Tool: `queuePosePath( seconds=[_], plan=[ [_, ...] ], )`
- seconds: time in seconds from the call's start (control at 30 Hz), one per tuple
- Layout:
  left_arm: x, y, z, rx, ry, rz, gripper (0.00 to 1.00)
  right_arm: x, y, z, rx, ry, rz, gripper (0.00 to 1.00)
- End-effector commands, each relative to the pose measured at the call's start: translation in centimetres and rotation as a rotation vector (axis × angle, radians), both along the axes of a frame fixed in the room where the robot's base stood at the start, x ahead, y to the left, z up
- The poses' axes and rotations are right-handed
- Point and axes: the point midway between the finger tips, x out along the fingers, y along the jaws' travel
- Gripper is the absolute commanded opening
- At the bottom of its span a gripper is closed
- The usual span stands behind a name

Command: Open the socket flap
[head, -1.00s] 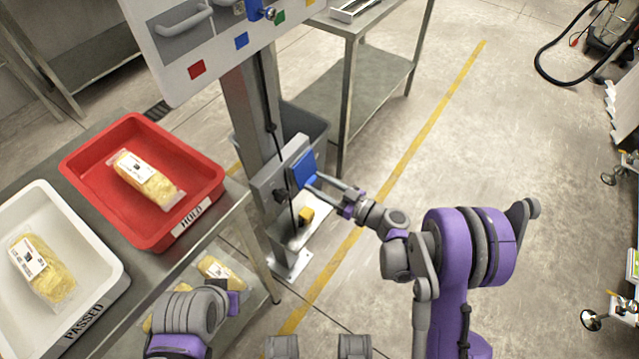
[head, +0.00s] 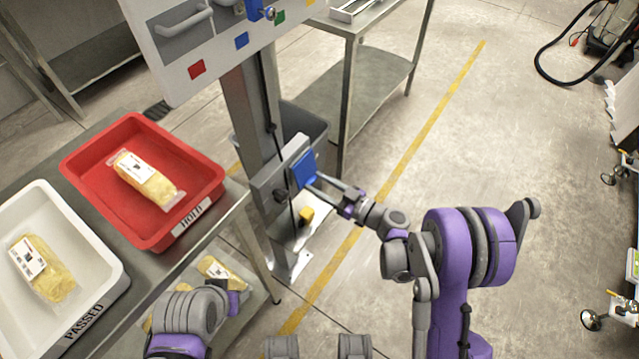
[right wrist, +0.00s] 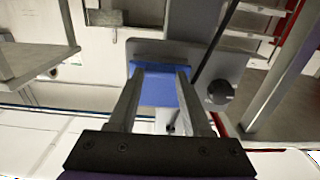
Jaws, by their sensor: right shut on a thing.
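The blue socket flap (head: 304,168) is on the grey box (head: 268,190) fixed to the post of the checkweigher. My right gripper (head: 312,182) reaches it from the right and is shut on the flap. In the right wrist view, the flap (right wrist: 158,86) lies between the two fingertips, with its upper edge showing past them. The socket behind the flap is hidden, and I cannot tell how far the flap stands open. My left arm shows at the bottom left, but its gripper's fingers are not in view.
A dark round knob (right wrist: 221,91) sits beside the flap on the grey box. A black cable runs down the post. A red HOLD tray (head: 205,200) and a white PASSED tray (head: 112,285) stand on the left table.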

Motion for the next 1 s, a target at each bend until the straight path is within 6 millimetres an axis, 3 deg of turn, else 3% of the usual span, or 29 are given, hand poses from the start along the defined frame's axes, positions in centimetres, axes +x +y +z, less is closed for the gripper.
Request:
queuePosePath(
  seconds=[0.57, 1.0],
  plan=[
    [-0.1, 0.0, 0.8, 0.000, -0.003, 0.000, 0.50, -0.2, -0.3, 0.4, -0.034, 0.022, 0.000, 0.00],
    [-0.4, 0.0, 6.3, 0.000, -0.022, 0.000, 0.50, -1.4, -1.9, 3.2, -0.290, 0.207, -0.001, 0.00]
  ],
)
